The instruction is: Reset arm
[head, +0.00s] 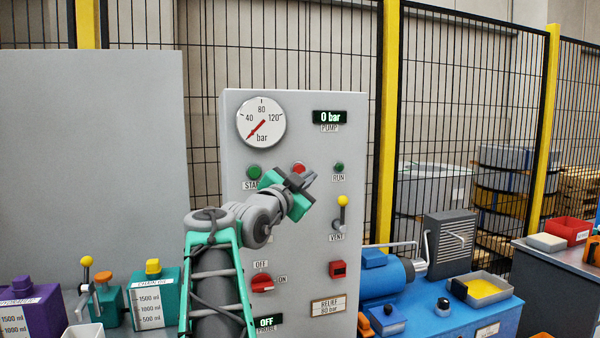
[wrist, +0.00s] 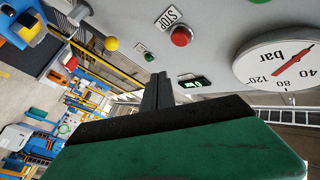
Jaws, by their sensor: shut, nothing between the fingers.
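My gripper (head: 308,178) is raised in front of the grey control panel (head: 350,110), beside the red stop button (head: 299,168) and below the pressure gauge (head: 261,122). Its fingers are shut and empty. In the wrist view my gripper (wrist: 157,90) points along the panel face, with the red stop button (wrist: 181,36) labelled STOP and the gauge (wrist: 285,62) close by. I cannot tell whether it touches the panel. My arm is bent up from the bottom of the head view. The gauge needle is near the low end and the pump display (head: 330,117) reads 0 bar.
The vent lever (head: 341,215) with a yellow knob sticks out right of my gripper. A red switch (head: 262,284) sits lower down. A blue pump unit (head: 390,285) stands at right, green (head: 155,300) and purple (head: 30,310) containers at left. Mesh fencing (head: 470,110) stands behind.

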